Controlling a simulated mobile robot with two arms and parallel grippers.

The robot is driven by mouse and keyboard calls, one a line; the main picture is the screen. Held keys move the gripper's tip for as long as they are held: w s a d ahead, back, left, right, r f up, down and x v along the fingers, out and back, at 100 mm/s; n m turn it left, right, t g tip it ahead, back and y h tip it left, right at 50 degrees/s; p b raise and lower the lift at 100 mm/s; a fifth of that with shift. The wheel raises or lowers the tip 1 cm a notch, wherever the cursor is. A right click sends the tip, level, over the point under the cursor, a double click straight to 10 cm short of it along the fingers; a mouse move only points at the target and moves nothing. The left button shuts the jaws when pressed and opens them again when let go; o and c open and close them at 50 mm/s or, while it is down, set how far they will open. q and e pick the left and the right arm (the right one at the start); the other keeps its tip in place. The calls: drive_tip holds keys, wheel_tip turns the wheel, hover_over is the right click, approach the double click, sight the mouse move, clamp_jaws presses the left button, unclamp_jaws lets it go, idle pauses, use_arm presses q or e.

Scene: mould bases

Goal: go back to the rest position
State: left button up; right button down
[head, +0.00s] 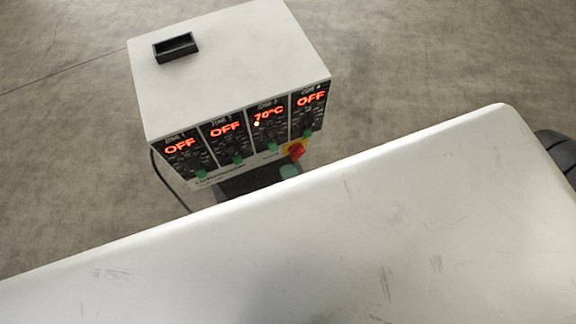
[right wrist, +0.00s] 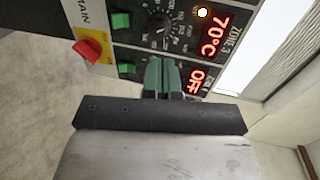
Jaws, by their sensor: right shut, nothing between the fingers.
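My right gripper (head: 289,172) shows in the head view just below the front of a pale controller box (head: 225,60); most of its arm is hidden. In the right wrist view its greenish fingers (right wrist: 162,76) are together and empty, before the panel near the zone 3 and zone 4 displays. I cannot tell whether the fingertips touch the panel. The zone 3 display (head: 268,113) reads 70°C, with a small lamp lit beside it. The other displays read OFF. My left gripper is not in view.
A red main switch (head: 296,150) on a yellow plate sits at the panel's lower right; it also shows in the right wrist view (right wrist: 88,50). Green switches line the panel's lower edge. Grey floor (head: 430,50) around the box looks clear.

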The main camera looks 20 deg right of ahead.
drive_tip(key=s+d+f+n+g+y, duration=0.1)
drive_tip(key=s+f+n+g, duration=0.4)
drive_tip(key=f, duration=0.6)
drive_tip(key=s+d+f+n+g+y, duration=0.15)
drive_tip(key=s+f+n, duration=0.25)
drive_tip(key=f+n, duration=0.5)
drive_tip(key=s+d+f+n+g+h, duration=0.3)
drive_tip(key=s+d+f+n+g, duration=0.3)
drive_tip(key=s+f, duration=0.7)
drive_tip(key=s+d+g, duration=0.2)
drive_tip(key=s+d, duration=0.1)
drive_tip(key=d, duration=0.1)
drive_tip(key=shift+f, duration=0.15)
